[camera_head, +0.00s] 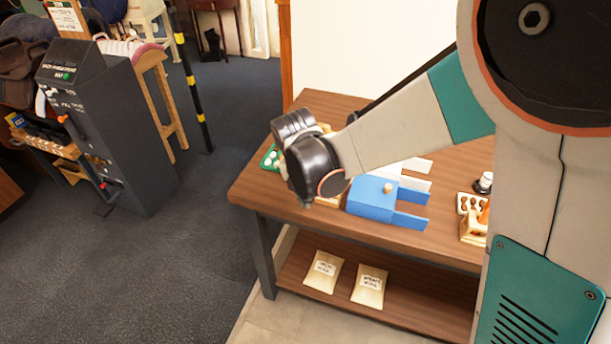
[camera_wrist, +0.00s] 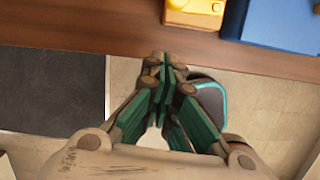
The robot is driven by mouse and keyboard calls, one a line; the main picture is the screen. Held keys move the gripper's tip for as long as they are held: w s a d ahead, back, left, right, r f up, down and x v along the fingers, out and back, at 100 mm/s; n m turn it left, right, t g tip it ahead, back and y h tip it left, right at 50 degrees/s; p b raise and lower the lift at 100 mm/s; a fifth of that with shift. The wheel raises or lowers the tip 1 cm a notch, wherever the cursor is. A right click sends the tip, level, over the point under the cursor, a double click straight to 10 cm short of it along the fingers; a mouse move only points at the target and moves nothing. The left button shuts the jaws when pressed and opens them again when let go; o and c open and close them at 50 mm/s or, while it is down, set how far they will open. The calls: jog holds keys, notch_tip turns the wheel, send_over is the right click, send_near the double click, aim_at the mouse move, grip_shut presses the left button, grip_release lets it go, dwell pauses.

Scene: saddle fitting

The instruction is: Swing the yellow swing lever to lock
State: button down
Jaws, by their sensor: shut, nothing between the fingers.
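I cannot make out the yellow swing lever for certain in either view. In the head view the blue box (camera_head: 371,196) stands near the table's front edge, just right of my wrist. My gripper (camera_wrist: 163,62) is shut and empty. In the wrist view its tips lie over the table's front edge, below and apart from the yellow part. In the head view my arm hides the fingers.
The wooden table (camera_head: 440,238) has a lower shelf with two labelled packets (camera_head: 368,287). A green tray (camera_head: 270,158) sits behind my wrist. A pale holder with an orange piece (camera_head: 475,228) is at the right. A dark console (camera_head: 105,125) stands left, across open carpet (camera_head: 200,245).

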jog(key=shift+w+d+r, duration=0.1)
jog(key=shift+w+d, duration=0.3)
jog(key=shift+w, duration=0.45)
jog(key=shift+w+d, duration=0.4)
jog(key=shift+w, duration=0.45)
jog(key=shift+w+d, duration=0.1)
jog(key=shift+w, duration=0.5)
